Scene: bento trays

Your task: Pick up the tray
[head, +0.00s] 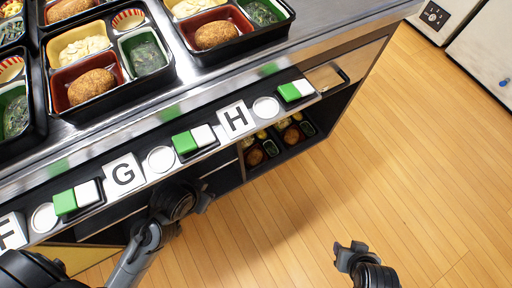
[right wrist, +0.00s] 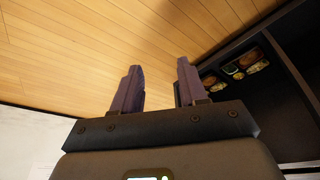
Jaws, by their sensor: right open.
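A black bento tray (head: 252,170) with croquettes and small colored cups sits in the open shelf under the counter. Part of it also shows in the right wrist view, in the dark shelf at the right, where food cups (right wrist: 235,70) are visible. More black bento trays (head: 150,90) stand on the metal counter top. My left gripper (head: 203,196) is in front of the counter's front, left of the shelf; its fingers are too unclear to read. My right gripper (head: 350,250) is open and empty above the wooden floor, well right of the shelf and apart from the tray.
The counter's front edge (head: 345,38) carries green and white switches (head: 195,138) and letter signs G (head: 124,175) and H (head: 237,119). A white cabinet (head: 488,50) stands at the upper right. The wooden floor (head: 410,150) between is clear.

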